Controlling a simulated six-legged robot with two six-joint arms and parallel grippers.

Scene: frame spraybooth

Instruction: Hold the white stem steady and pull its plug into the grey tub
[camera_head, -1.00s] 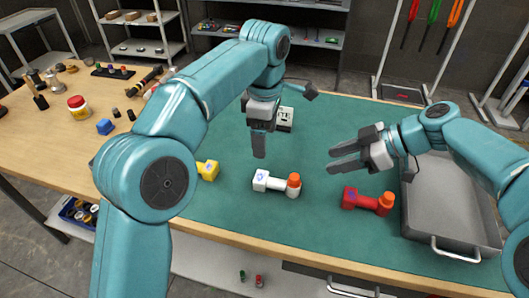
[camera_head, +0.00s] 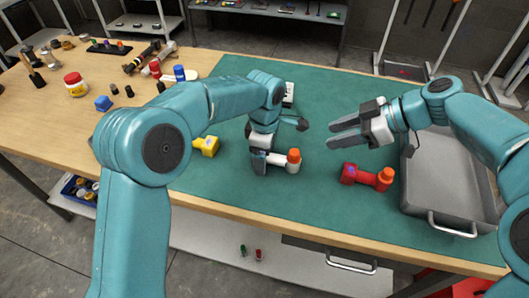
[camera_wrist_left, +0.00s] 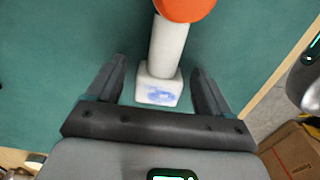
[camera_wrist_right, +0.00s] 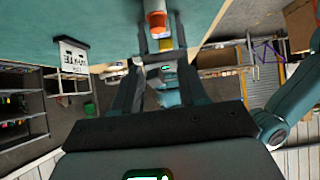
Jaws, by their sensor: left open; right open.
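The white stem (camera_head: 276,161) lies on the green mat, with its orange plug (camera_head: 293,156) at its right end. In the left wrist view, the stem's square white base (camera_wrist_left: 160,86) has a blue mark, and the orange plug (camera_wrist_left: 187,8) is at the top edge. My left gripper (camera_head: 259,161) is down at the base. Its open fingers stand either side of the base, with gaps showing. My right gripper (camera_head: 330,135) is open and empty above the mat, to the right of the plug. The grey tub (camera_head: 440,219) stands at the right and looks empty.
A red stem (camera_head: 365,176) with an orange plug lies between the white stem and the tub. A yellow piece (camera_head: 207,146) lies left of my left gripper. A white sign (camera_head: 288,94) stands behind.

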